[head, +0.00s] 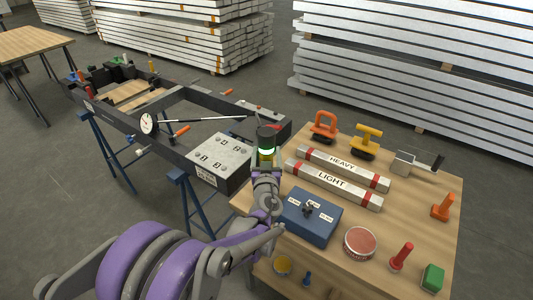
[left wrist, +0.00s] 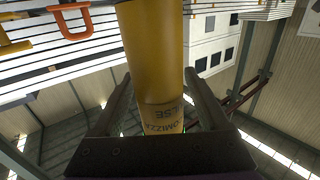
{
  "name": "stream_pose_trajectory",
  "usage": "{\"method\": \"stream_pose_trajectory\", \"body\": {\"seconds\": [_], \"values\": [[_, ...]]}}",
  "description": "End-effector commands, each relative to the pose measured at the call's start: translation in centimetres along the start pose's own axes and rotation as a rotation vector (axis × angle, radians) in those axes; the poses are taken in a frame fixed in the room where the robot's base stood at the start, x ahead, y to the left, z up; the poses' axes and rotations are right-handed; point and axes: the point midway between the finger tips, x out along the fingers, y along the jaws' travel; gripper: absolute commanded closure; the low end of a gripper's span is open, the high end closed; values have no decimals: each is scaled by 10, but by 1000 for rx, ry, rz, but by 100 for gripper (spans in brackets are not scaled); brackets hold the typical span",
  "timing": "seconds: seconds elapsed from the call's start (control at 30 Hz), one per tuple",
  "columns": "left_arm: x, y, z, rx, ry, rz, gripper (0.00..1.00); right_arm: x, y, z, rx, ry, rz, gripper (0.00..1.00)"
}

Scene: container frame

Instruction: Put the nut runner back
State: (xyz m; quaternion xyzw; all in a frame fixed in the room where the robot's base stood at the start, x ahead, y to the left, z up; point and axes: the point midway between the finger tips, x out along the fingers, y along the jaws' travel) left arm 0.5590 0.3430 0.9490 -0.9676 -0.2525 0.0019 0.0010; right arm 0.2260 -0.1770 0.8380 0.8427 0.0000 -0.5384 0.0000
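The nut runner (head: 265,136) stands roughly upright in my left gripper, with a dark top, a green glowing ring and a yellow body. In the head view, it is over the gap between the black frame and the wooden table's left edge. My left gripper (head: 264,172) is around its lower part. My right gripper is not in view.
The wooden table (head: 400,228) holds HEAVY (head: 342,163) and LIGHT (head: 331,182) bars, a blue box (head: 311,216), a red-topped tin (head: 360,243) and orange and yellow handles. The black frame (head: 205,104) on blue trestles carries a metal plate (head: 219,155) and a dial gauge (head: 147,123).

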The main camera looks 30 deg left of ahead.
Motion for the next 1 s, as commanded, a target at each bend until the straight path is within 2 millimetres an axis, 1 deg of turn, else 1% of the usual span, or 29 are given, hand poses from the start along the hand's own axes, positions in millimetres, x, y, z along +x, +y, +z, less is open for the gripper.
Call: {"method": "stream_pose_trajectory", "body": {"seconds": [0.23, 0.37, 0.47, 0.8, 0.9, 1.0], "values": [[0, 0, 0, 0, 0, 0, 19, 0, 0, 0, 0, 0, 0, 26], [-2, 0, -4, 0, 0, 0, 19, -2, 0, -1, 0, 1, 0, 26], [-16, 0, -4, -1, 0, 1, 19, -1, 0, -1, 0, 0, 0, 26], [-87, 1, -4, 0, 0, 3, 19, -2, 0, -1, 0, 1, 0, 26], [-103, 1, -3, -1, 0, 2, 19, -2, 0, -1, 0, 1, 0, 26], [-114, 0, -3, 0, 0, 1, 19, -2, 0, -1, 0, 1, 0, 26]]}}
